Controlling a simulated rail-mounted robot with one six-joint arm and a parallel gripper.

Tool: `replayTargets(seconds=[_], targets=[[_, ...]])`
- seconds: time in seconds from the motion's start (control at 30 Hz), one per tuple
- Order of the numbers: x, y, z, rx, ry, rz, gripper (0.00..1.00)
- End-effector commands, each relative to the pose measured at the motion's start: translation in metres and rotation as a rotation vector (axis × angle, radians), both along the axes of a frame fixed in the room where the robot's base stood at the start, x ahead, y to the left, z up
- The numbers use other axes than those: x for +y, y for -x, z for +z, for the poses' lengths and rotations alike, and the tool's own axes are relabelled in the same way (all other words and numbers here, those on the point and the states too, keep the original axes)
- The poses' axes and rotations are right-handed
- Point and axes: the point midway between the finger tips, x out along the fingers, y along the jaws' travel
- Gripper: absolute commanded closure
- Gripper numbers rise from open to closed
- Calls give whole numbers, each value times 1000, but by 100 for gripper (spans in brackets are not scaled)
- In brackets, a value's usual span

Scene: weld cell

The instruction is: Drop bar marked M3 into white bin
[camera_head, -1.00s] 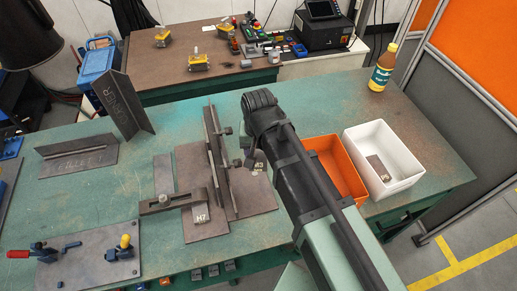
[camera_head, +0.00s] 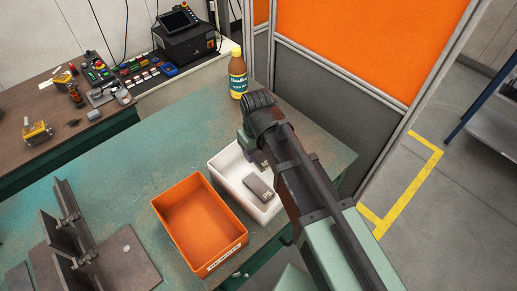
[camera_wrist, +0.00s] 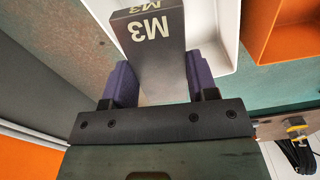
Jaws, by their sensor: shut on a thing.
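My gripper (camera_wrist: 172,85) is shut on the dark grey bar marked M3 (camera_wrist: 150,50), held between its purple fingers in the wrist view. In the head view my gripper (camera_head: 248,144) shows only in part, under the arm, and a small piece of the held bar (camera_head: 262,161) appears against the far part of the white bin (camera_head: 226,167). The white bin's wall and inside show behind and beside the bar in the wrist view (camera_wrist: 222,45). A grey bar marked P5 (camera_head: 259,189) lies in the bin. My arm hides the bin's right side.
An orange bin (camera_head: 178,193) stands left of the white bin. A bottle (camera_head: 238,75) stands just behind, near the table edge. Orange and grey partition panels (camera_head: 375,45) rise behind and to the right. A steel fixture (camera_head: 75,235) is at lower left.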

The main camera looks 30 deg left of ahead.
Motion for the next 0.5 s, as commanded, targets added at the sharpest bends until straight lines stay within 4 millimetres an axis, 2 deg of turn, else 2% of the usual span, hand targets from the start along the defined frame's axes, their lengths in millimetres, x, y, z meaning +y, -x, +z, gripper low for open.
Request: replayTargets(seconds=[0.13,0.33,0.5], targets=[[0,0,0,0,0,99,70],[0,0,-1,0,0,137,70],[0,0,-14,0,0,136,70]])
